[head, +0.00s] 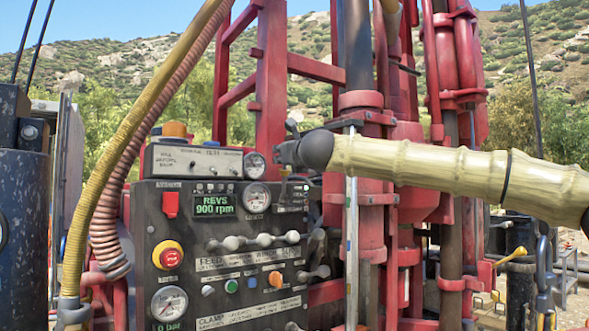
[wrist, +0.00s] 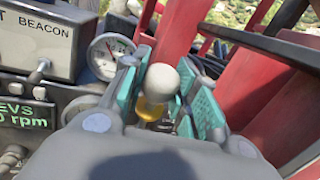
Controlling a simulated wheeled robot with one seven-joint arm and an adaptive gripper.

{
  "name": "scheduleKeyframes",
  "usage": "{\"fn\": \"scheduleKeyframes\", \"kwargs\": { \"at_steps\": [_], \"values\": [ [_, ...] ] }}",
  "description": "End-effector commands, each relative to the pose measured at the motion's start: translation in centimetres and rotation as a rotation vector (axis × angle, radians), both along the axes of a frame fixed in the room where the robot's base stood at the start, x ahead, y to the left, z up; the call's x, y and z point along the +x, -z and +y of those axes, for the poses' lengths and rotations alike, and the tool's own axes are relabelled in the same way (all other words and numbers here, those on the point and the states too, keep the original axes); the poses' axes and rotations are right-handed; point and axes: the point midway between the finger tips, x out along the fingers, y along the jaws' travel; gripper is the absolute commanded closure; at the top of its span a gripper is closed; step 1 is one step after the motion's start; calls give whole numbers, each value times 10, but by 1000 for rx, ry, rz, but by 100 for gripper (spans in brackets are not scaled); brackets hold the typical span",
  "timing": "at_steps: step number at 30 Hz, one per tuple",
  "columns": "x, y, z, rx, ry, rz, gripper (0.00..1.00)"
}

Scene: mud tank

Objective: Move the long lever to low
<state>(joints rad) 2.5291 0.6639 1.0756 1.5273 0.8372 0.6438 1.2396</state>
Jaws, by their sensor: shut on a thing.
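The lever I take for the long lever shows in the wrist view as a pale round knob (wrist: 162,79) over a yellowish part (wrist: 149,108). It is between the teal-padded fingers of my gripper (wrist: 166,100), which is shut on it. In the head view my gripper (head: 286,152) is at the upper right corner of the control panel (head: 215,190), just right of the small gauge. There the gripper and wrist hide most of the lever. I cannot read a low mark or tell the lever's setting.
A round gauge (head: 255,165) and the beacon box (head: 192,160) are close left of my gripper. A row of ball-ended levers (head: 264,240) and a red stop button (head: 168,255) are lower on the panel. The red mast frame (head: 272,75) rises close behind.

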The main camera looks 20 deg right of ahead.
Motion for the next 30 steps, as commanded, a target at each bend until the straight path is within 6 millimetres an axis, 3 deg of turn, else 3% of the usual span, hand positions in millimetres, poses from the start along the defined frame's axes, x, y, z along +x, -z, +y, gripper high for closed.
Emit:
{"fn": "scheduleKeyframes", "kwargs": {
  "at_steps": [1,12,29,30],
  "values": [
    [0,9,5,-21,7,-5,100],
    [-4,11,22,-134,52,-44,100],
    [-5,11,25,-156,59,-51,100],
    [-5,11,25,-156,59,-51,69]
  ]
}}
